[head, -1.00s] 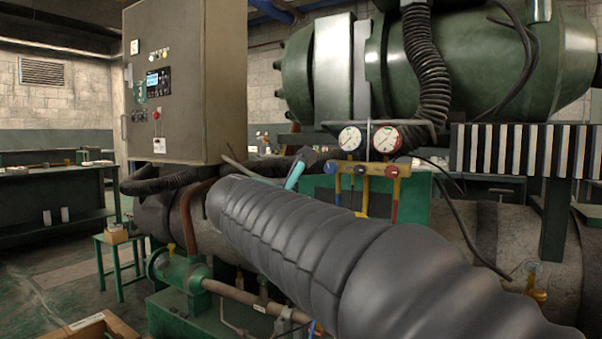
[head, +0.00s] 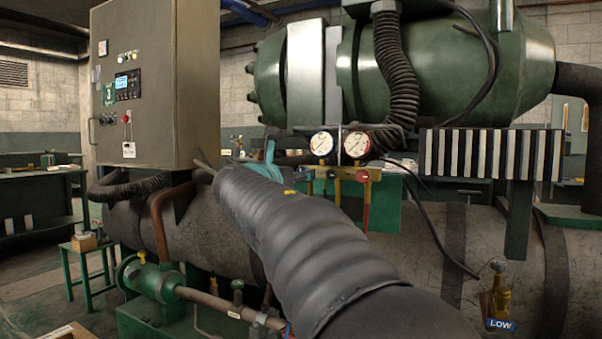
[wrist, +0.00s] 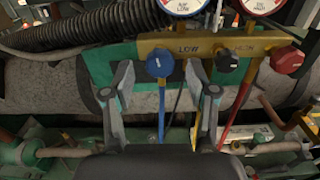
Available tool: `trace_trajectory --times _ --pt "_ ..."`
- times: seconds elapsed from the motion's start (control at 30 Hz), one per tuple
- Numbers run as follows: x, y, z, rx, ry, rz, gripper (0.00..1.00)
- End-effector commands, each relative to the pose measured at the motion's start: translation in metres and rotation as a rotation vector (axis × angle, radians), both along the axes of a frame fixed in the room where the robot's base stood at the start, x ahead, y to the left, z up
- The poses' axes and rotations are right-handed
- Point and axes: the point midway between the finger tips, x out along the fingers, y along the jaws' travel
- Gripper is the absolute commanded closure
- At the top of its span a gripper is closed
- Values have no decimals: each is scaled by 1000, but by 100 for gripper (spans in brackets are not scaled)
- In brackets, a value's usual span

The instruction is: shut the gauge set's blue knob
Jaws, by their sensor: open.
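The gauge set has a yellow manifold (wrist: 215,44) marked LOW. Its round blue knob (wrist: 159,64) sits at the left end, with a blue hose running down below it. In the wrist view my gripper (wrist: 160,80) is open, one finger on each side of the blue knob. The knob shows between the fingertips with clear gaps on both sides. How far it lies ahead of them is hard to tell. In the head view the two dials (head: 340,145) show beyond my arm, and my gripper is not clearly seen there.
A black knob (wrist: 228,62) and a red knob (wrist: 288,60) sit to the right on the manifold. The black knob is close to my right finger. Yellow and red hoses hang below. A ribbed black hose (wrist: 100,28) crosses behind at upper left. A grey control cabinet (head: 150,85) stands left.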

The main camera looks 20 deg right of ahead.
Motion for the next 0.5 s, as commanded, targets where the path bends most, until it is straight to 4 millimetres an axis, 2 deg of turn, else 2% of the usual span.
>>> trace_trajectory --times 0.2,0.5 --pt "14 -19 0 1 1 0 43" --pt "18 -23 0 1 0 1 43"
